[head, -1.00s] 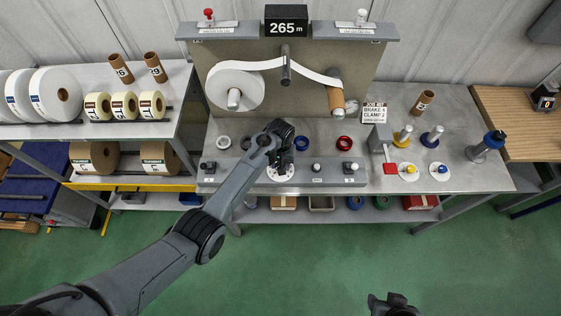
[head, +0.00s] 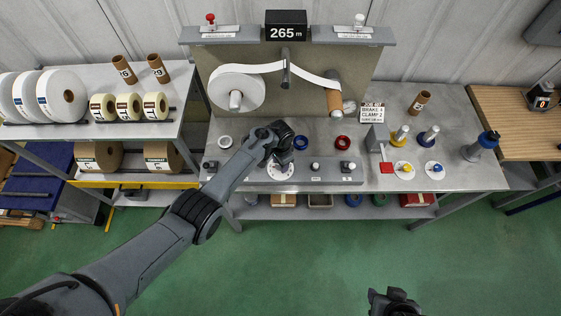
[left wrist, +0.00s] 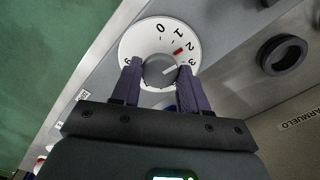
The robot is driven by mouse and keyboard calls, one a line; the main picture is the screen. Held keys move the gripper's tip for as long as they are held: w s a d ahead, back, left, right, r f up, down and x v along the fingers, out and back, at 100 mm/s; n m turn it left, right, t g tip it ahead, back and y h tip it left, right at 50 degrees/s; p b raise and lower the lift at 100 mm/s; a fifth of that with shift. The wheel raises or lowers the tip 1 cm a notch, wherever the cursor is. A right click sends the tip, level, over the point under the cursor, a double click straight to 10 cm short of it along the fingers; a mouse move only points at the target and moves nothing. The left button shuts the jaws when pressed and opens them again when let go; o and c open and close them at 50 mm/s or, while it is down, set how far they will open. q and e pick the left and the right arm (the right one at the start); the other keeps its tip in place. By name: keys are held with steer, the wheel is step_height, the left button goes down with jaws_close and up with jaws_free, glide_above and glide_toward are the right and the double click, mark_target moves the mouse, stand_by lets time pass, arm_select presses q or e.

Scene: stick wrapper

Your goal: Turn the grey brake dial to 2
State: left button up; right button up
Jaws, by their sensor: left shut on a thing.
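The grey brake dial (left wrist: 157,70) is a round knob on a white scale plate (left wrist: 136,43) with numbers 0 to 3 showing. The white line on the knob points close to 3, a little to its 2 side. A red mark on the plate sits beside the 2. My left gripper (left wrist: 153,80) is shut on the knob, one finger on each side. In the head view, my left gripper (head: 284,153) is at the white plate (head: 280,170) on the bench front and hides part of it. My right gripper (head: 394,302) is at the bottom edge, far from the bench.
A grey front panel (head: 318,173) carries small knobs right of the dial. Black, blue and red rings (head: 342,143) lie behind it. A white roll (head: 237,89) feeds a strip to a brown core (head: 334,101). A job sign (head: 373,112) stands at the right.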

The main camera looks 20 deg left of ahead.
arm_select(q)
steer(key=shift+m, duration=0.5)
steer(key=o, duration=1)
steer(key=shift+o, duration=0.2)
steer(key=shift+r, duration=0.45)
step_height(320, 180, up, 10)
steer(key=p, duration=0.2)
steer(key=shift+p, duration=0.35)
steer(key=shift+f, duration=0.1)
